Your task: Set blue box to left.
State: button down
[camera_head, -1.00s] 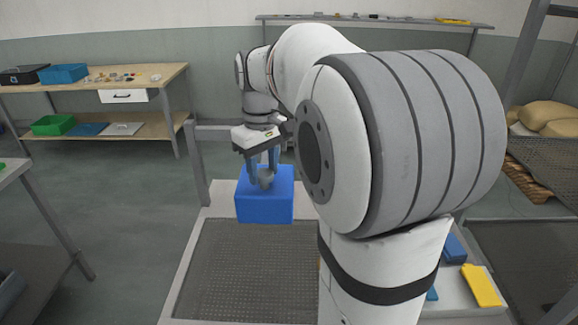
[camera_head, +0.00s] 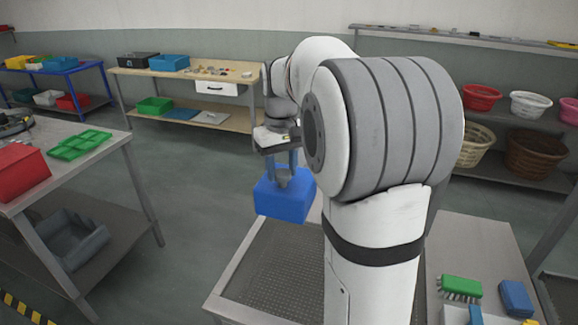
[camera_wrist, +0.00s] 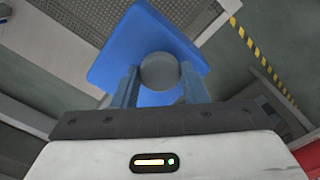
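The blue box (camera_head: 285,201) hangs from my gripper (camera_head: 283,176) in the head view, off the far left corner of the perforated-top table, with floor behind it. In the wrist view the blue box (camera_wrist: 132,50) shows a round grey knob (camera_wrist: 160,71) on its face. The blue fingers of my gripper (camera_wrist: 160,82) stand on both sides of this knob and are closed on it. The underside of the box is hidden.
A grey table (camera_head: 75,184) at left bears a green tray (camera_head: 80,144) and a red bin (camera_head: 20,171). The perforated-top table (camera_head: 232,296) is in front, with a green brush (camera_head: 461,286) on the surface at right. A wooden bench (camera_head: 185,91) stands behind. Floor lies open between.

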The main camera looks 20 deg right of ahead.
jog(key=c, duration=1.2)
grip_release()
jog(key=shift+w+a+r, duration=0.1)
jog(key=shift+a, duration=0.1)
jog(key=shift+c, duration=0.2)
jog(key=shift+o, duration=0.8)
jog(key=shift+w+a, duration=0.1)
jog(key=shift+o, duration=1.1)
notch_tip(320, 180, up, 8)
jog(key=shift+f+b, duration=0.15)
jog(key=shift+b, duration=0.2)
jog(key=shift+s+d+f, duration=0.1)
jog(key=shift+s+d, duration=0.1)
